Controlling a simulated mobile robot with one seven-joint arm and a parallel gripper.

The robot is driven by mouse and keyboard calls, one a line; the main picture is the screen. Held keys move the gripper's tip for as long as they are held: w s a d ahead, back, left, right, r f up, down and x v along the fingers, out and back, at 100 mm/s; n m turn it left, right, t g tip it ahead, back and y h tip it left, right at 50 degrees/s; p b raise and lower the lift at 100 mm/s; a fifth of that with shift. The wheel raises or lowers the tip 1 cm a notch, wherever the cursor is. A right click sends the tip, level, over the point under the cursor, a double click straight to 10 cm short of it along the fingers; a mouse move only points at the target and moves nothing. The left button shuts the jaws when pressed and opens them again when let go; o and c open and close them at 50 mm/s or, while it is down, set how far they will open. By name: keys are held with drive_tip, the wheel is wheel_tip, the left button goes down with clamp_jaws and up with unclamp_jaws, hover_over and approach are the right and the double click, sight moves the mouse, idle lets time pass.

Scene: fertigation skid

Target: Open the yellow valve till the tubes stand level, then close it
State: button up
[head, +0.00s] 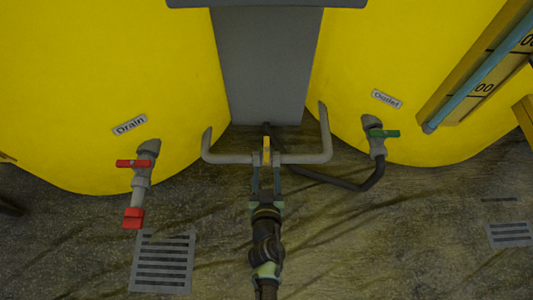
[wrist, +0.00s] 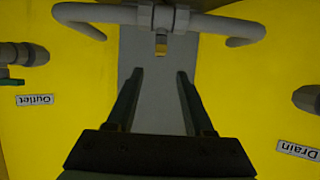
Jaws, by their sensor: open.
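The yellow valve handle (head: 267,146) sits on the grey pipe (head: 305,157) that joins the two yellow tanks. It points along the view, towards my gripper. In the wrist view its yellow end (wrist: 162,46) shows under the pipe, ahead of the gap between my fingers. My gripper (head: 266,168) is open and empty, its fingertips just short of the handle; it also shows in the wrist view (wrist: 160,75). One level tube (head: 484,72), blue-filled, with a numbered scale, shows partly at the upper right. No second tube shows.
A red-handled drain valve (head: 134,163) is on the left tank (head: 100,70). A green-handled outlet valve (head: 384,133) with a dark hose (head: 350,186) is on the right tank (head: 350,90). A grey post (head: 265,70) stands between the tanks. Floor grates (head: 162,262) lie in front.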

sight(266, 150)
drive_tip(key=b+x, duration=0.2)
drive_tip(key=x, duration=0.5)
drive_tip(key=shift+f, duration=0.2)
drive_tip(key=shift+w+f+b, duration=0.1)
drive_tip(key=shift+w+b, duration=0.25)
drive_tip(key=shift+w, duration=0.3)
drive_tip(key=shift+c, duration=0.3)
clamp_jaws()
